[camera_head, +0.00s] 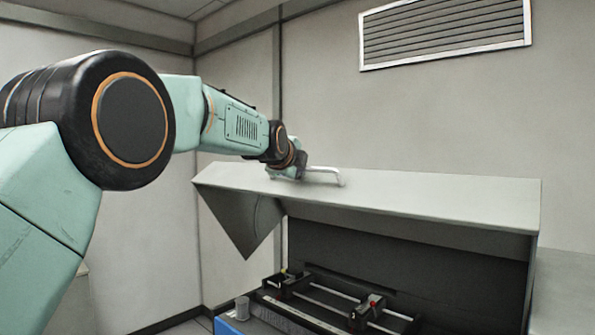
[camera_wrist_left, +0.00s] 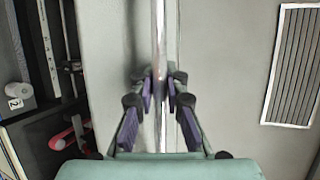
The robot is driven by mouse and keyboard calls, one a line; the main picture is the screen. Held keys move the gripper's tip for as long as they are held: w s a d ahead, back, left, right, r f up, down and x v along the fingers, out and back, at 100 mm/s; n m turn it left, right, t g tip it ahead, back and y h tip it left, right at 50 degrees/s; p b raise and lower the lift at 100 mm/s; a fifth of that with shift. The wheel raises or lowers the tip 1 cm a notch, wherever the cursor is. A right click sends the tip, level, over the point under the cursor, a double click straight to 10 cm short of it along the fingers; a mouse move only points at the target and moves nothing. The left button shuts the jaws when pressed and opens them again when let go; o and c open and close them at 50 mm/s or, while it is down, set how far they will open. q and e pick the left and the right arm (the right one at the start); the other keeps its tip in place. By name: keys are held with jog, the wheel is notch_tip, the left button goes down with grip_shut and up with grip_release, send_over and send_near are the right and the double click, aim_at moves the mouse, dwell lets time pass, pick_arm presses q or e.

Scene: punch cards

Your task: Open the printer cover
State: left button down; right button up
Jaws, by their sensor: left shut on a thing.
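The printer cover (camera_head: 430,203) is a light grey hinged lid, raised and tilted up over the dark printer body (camera_head: 400,262). A metal bar handle (camera_head: 326,171) runs along the cover's upper face. My left gripper (camera_head: 297,168) is at the left end of the visible handle. In the left wrist view, my left gripper (camera_wrist_left: 160,90) has its purple-padded fingers on both sides of the shiny handle (camera_wrist_left: 160,35), shut on it. The cover (camera_wrist_left: 105,35) shows behind the handle there. My right gripper is in neither view.
Under the raised cover, the printer's inside shows rails (camera_head: 335,292) and a carriage with a red part (camera_head: 374,301). A small grey cylinder (camera_head: 242,307) stands at its left. A wall vent (camera_head: 445,35) is above and behind the cover.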

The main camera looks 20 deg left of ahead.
pick_arm(q)
jog(key=shift+r, duration=0.15)
jog(key=c, duration=1.9)
grip_release()
jog(key=o, duration=0.5)
jog(key=shift+s+r, duration=0.15)
jog(key=shift+s, duration=0.3)
jog(key=shift+o, duration=0.2)
jog(key=shift+w+f, duration=0.1)
jog(key=shift+f, duration=0.1)
jog(key=v, duration=1.1)
jog(key=shift+s+r, duration=0.25)
jog(key=shift+s, duration=0.1)
jog(key=shift+s+d+r, duration=0.1)
jog(key=shift+s, duration=0.15)
